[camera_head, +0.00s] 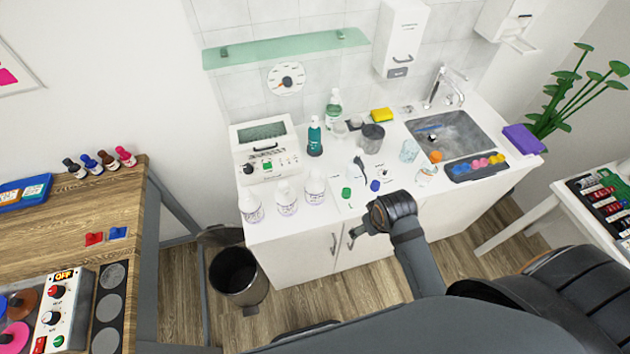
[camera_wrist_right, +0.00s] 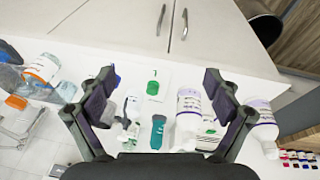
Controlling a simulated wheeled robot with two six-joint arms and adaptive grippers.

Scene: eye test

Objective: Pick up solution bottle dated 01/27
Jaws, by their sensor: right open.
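Three white solution bottles stand in a row at the front left of the white counter: a left one (camera_head: 251,208), a middle one (camera_head: 287,199) and a right one (camera_head: 315,187). Their label dates are too small to read. My right gripper (camera_head: 360,230) hangs at the counter's front edge, to the right of these bottles. In the right wrist view my right gripper (camera_wrist_right: 160,82) is open and empty. One white bottle (camera_wrist_right: 188,112) shows beside its right finger, which partly hides another; a further white bottle (camera_wrist_right: 262,122) lies outside that finger. My left gripper is not in view.
A teal bottle (camera_head: 315,137), a dark jar (camera_head: 372,138) and a clear glass (camera_head: 409,151) stand behind. A white device (camera_head: 266,150) is at left, the sink (camera_head: 455,133) at right.

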